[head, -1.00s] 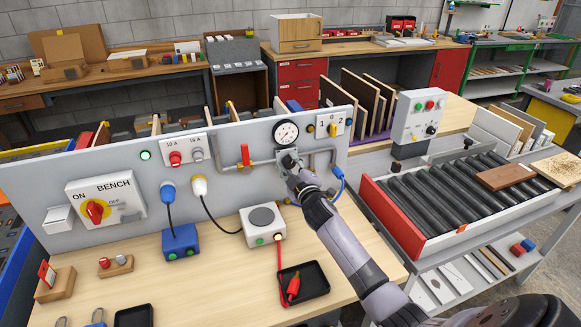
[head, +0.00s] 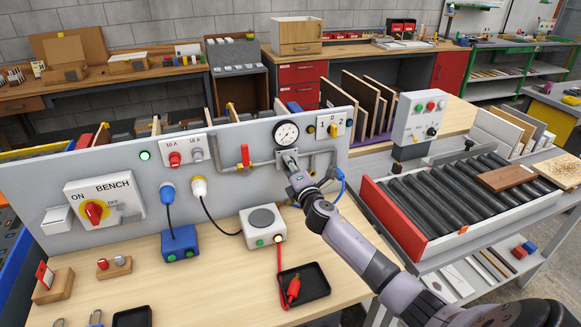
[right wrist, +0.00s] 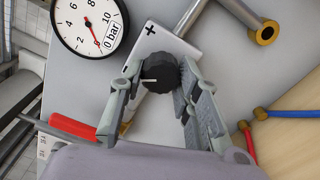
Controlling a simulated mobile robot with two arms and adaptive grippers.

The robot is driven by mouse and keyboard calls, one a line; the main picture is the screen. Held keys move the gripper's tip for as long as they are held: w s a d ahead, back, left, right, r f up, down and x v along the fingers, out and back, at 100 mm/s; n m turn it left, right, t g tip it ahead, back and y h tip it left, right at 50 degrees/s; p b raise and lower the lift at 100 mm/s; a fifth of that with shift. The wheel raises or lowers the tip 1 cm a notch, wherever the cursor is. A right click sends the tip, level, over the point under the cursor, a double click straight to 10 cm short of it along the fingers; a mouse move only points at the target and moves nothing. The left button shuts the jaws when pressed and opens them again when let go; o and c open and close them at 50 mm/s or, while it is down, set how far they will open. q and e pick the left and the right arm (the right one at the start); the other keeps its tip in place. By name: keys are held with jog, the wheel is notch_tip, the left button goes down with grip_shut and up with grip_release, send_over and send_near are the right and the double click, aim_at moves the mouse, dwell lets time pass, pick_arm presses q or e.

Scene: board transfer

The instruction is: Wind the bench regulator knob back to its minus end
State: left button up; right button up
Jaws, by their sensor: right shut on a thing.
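The black ribbed regulator knob (right wrist: 152,70) sits on a pale plate in the right wrist view. A plus mark (right wrist: 151,30) is on the plate above it, and the knob's white pointer line points left. No minus mark can be made out. My right gripper (right wrist: 157,98) has its fingers on both sides of the knob, shut on it. In the head view my right gripper (head: 289,158) reaches the panel and hides the knob. The round pressure gauge (head: 286,134) is just above; in the right wrist view the gauge (right wrist: 88,25) has its red needle toward the low end.
A red-handled valve (head: 245,155) and grey pipes lie left of the knob. A blue hose (head: 339,185) hangs at the right. A grey round-topped device (head: 262,222) and black tray (head: 306,281) stand on the bench below.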

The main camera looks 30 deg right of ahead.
jog(key=n+p, duration=0.3)
jog(key=n, duration=0.7)
jog(key=n+p, duration=0.3)
jog(key=n, duration=0.7)
jog(key=shift+s+d+f, duration=0.1)
jog(key=shift+d+f, duration=0.05)
jog(key=shift+f, duration=0.05)
jog(key=shift+n, duration=0.4)
jog(key=o, duration=1.1)
jog(key=shift+o, duration=0.2)
jog(key=shift+r, duration=0.1)
jog(key=shift+s, duration=0.1)
